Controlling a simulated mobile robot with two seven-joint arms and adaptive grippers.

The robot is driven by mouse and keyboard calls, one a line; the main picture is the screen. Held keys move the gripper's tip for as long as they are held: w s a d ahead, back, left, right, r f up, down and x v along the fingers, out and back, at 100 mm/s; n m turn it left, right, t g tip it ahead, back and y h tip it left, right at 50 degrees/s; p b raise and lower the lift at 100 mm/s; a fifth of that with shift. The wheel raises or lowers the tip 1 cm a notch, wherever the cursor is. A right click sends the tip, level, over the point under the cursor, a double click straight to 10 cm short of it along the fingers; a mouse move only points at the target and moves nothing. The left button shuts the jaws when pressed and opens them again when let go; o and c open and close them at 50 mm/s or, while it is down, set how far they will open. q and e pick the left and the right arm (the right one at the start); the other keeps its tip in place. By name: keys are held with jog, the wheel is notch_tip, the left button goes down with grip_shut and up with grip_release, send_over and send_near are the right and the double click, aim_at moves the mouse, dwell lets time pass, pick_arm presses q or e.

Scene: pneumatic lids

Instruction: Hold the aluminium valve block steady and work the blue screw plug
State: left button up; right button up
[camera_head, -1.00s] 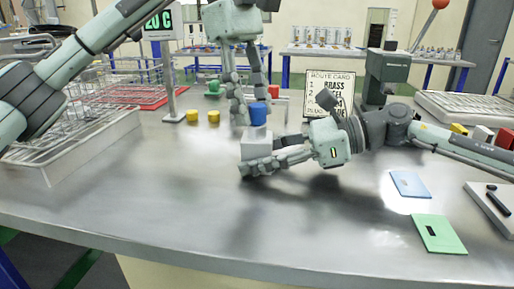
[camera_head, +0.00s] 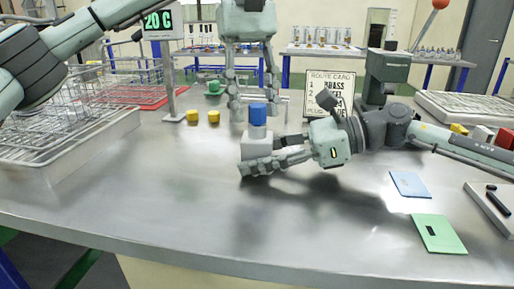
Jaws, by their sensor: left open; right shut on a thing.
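The blue screw plug (camera_head: 258,113) stands upright on top of the aluminium valve block (camera_head: 256,148), with a pale grey part showing just below the blue. The block rests on or very close to the steel table. My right gripper (camera_head: 262,166) comes in low from the right and is shut on the block, its fingers hiding the lower part. My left gripper (camera_head: 254,106) points down from above, open, its fingers spread left and right of the plug in this view. Whether they are level with it in depth I cannot tell.
Two yellow pieces (camera_head: 192,116) and a green piece (camera_head: 214,88) lie behind to the left. A wire basket (camera_head: 72,160) stands at left, a route card (camera_head: 329,92) behind. Blue (camera_head: 410,184) and green (camera_head: 439,234) plates lie at right. The front middle of the table is clear.

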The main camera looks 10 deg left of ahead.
pick_arm(q)
grip_shut()
jog(key=n, duration=0.3)
jog(key=n+t, duration=0.1)
jog(key=n, duration=0.1)
jog(key=shift+s+a+n+h, duration=0.2)
jog(key=shift+s+n+h, duration=0.1)
jog(key=shift+h, duration=0.1)
jog(key=shift+s+n+t, duration=0.1)
jog(key=shift+n+t, duration=0.2)
jog(key=shift+n, duration=0.9)
jog(key=n, duration=0.3)
jog(key=shift+s+n+t, duration=0.2)
jog(key=shift+n+t, duration=0.1)
jog(key=shift+t, duration=0.1)
jog(key=n+t, duration=0.1)
jog(key=n, duration=0.3)
jog(key=shift+s, duration=0.2)
jog(key=shift+n, duration=0.4)
jog(key=shift+s+n+t, duration=0.1)
jog(key=shift+n+t, duration=0.2)
jog(key=shift+n, duration=0.3)
jog(key=n, duration=0.4)
jog(key=n+y, duration=0.1)
jog(key=n, duration=0.1)
jog(key=shift+s+d+t, duration=0.2)
jog(key=shift+d+t, duration=0.1)
jog(key=shift+t, duration=0.1)
